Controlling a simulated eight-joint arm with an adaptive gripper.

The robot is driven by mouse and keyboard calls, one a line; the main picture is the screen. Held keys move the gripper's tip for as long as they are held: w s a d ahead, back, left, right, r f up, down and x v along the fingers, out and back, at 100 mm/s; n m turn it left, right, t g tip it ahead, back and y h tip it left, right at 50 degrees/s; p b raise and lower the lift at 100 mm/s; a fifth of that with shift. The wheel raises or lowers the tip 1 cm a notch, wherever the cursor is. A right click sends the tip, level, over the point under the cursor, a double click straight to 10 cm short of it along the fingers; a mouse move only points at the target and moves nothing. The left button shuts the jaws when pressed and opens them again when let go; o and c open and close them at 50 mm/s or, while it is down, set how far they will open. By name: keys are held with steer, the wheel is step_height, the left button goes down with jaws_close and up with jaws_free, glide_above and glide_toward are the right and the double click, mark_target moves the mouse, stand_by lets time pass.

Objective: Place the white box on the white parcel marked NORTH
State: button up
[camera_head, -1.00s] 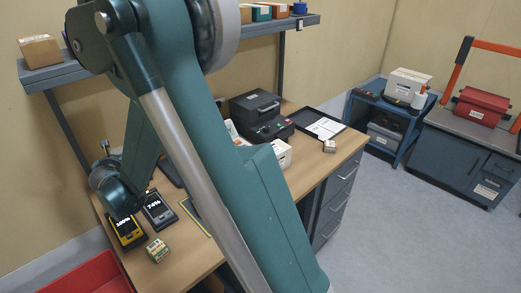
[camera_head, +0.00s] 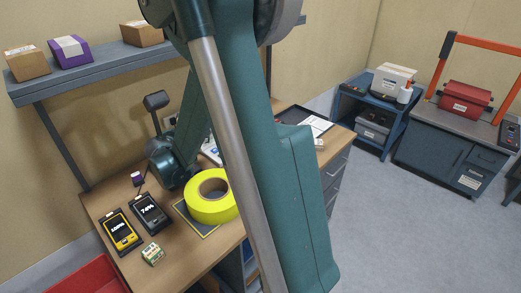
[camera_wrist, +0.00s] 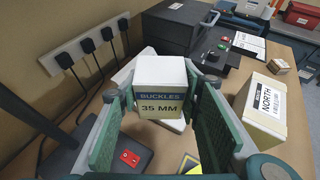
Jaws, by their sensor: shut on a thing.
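The white box (camera_wrist: 160,91), labelled BUCKLES 35 MM, is between the green fingers of my gripper (camera_wrist: 158,98) in the wrist view. The gripper is shut on it, and the box looks upright. The white parcel marked NORTH (camera_wrist: 259,108) stands on the desk to the right of the held box, apart from it. Its label faces up and to the right. In the head view my arm hides the held box, my gripper's fingers and the parcel.
A yellow tape roll (camera_head: 212,197) and two scanners (camera_head: 121,231) are on the desk (camera_head: 185,267). A shelf (camera_head: 95,66) hangs above.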

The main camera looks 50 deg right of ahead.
steer(key=s+d+r+m+g+h+p, duration=0.1)
steer(key=s+d+r+m+g, duration=0.1)
steer(key=s+d, duration=0.6)
steer(key=s+d+r+m+g+p, duration=0.1)
steer(key=s+d+r+m+g, duration=0.2)
steer(key=s+d, duration=0.5)
steer(key=s+g, duration=0.1)
steer(key=s, duration=0.1)
steer(key=shift+s+r+m+g+h, duration=0.25)
steer(key=shift+s+m+g+h, duration=0.05)
steer(key=shift+s+m+h, duration=0.1)
steer(key=shift+f, duration=0.1)
steer(key=shift+f, duration=2.85)
steer(key=shift+f, duration=0.1)
steer(key=shift+f+b, duration=0.45)
steer(key=shift+f, duration=1.5)
steer(key=shift+f, duration=0.2)
